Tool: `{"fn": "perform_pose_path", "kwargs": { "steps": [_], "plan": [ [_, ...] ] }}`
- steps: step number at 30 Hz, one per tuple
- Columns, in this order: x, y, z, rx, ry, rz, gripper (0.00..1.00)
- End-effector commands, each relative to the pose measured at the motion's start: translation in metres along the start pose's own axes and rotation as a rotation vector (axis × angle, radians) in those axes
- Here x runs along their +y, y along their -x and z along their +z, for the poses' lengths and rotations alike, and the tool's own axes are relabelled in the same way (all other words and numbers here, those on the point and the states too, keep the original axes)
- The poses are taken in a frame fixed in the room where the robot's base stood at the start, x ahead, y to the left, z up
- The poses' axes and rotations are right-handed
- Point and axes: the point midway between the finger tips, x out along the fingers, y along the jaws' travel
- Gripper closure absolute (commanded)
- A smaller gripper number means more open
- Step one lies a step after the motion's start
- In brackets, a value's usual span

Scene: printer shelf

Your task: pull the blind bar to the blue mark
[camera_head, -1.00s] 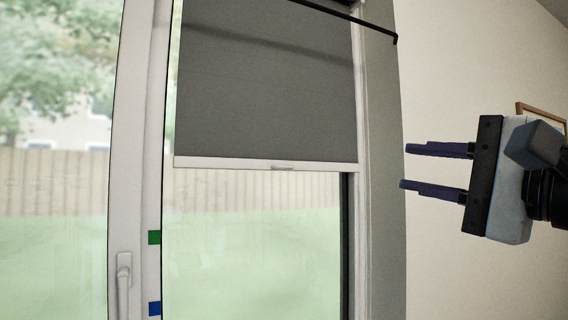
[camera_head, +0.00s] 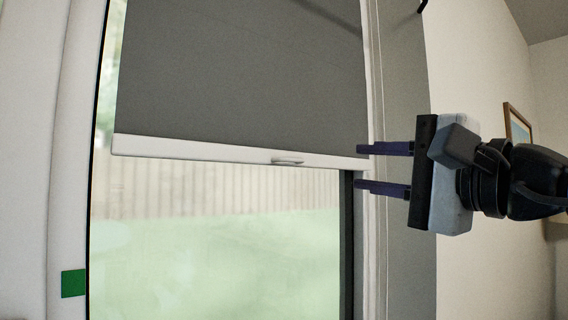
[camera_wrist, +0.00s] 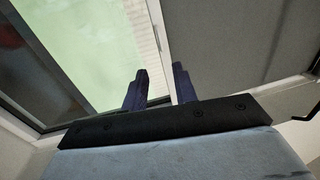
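The grey blind (camera_head: 240,75) hangs partly lowered over the window, with a white blind bar (camera_head: 215,151) along its bottom edge. A small handle (camera_head: 287,161) sits on the bar right of its middle. My gripper (camera_head: 358,167) is open and empty near the bar's right end, its two purple fingers pointing left. In the wrist view the blind (camera_wrist: 225,45), the white bar (camera_wrist: 148,22) and my open fingers (camera_wrist: 160,82) show. A green mark (camera_head: 73,283) is on the left window frame. The blue mark is out of view now.
The white window frame (camera_head: 32,160) stands at the left. A grey window reveal (camera_head: 405,70) and a pale wall (camera_head: 470,60) are at the right, with a picture frame (camera_head: 517,125). A dark rod end (camera_head: 422,6) shows at the top. Free room lies below the bar.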

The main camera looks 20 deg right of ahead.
Motion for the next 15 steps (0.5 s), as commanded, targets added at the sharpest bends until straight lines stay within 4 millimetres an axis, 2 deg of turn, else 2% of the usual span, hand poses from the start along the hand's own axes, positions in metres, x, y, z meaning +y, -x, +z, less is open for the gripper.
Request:
{"fn": "perform_pose_path", "kwargs": {
  "steps": [5,15],
  "plan": [
    [-0.002,-0.020,0.001,-0.003,0.001,0.002,0.72],
    [-0.004,-0.092,0.001,-0.004,0.000,0.002,0.72]
  ]
}}
